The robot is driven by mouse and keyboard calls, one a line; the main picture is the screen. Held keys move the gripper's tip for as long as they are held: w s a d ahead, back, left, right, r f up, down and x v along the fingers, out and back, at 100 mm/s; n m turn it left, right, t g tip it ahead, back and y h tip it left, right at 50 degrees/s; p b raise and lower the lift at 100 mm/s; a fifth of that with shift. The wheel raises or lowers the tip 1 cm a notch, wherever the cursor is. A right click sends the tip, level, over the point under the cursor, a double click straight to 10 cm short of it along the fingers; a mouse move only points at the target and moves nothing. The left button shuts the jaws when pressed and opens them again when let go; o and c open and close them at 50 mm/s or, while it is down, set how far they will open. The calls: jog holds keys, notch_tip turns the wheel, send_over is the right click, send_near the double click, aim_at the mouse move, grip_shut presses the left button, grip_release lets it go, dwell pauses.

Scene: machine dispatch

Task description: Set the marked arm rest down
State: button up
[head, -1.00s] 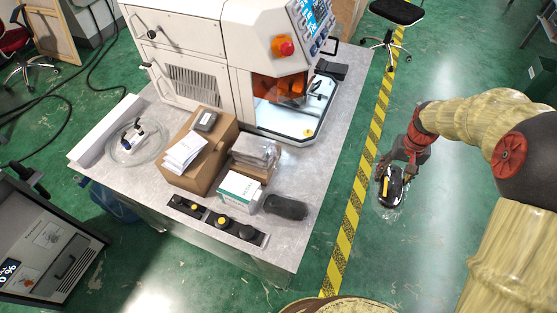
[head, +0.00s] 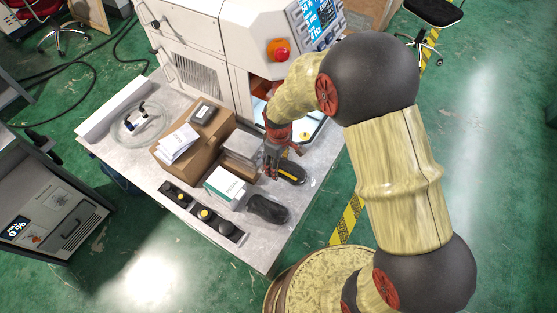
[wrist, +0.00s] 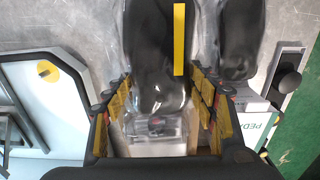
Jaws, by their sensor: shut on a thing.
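The marked arm rest (head: 291,171) is black with a yellow stripe and in clear wrap. It lies level at or just above the grey worktop, right of the clear-wrapped packs; I cannot tell whether it touches the top. In the wrist view, the marked arm rest (wrist: 150,45) runs away from between my fingers. My gripper (head: 274,165) is shut on its near end, with the fingers (wrist: 160,95) on both sides. A second, plain black arm rest (head: 267,209) lies beside it on the worktop, and it also shows in the wrist view (wrist: 239,40).
A white-green box (head: 224,184), clear-wrapped packs (head: 241,148) and a cardboard box (head: 186,160) stand to the left. A button panel (head: 203,214) lies along the front edge. The white machine (head: 245,45) rises behind. Bare worktop (head: 305,195) shows at the right edge.

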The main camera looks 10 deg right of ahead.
jog(key=shift+f+b, duration=2.4)
jog(key=shift+f, duration=1)
jog(key=shift+f+b, duration=0.3)
jog(key=shift+f, duration=0.25)
jog(key=o, duration=1.6)
notch_tip(320, 180, up, 12)
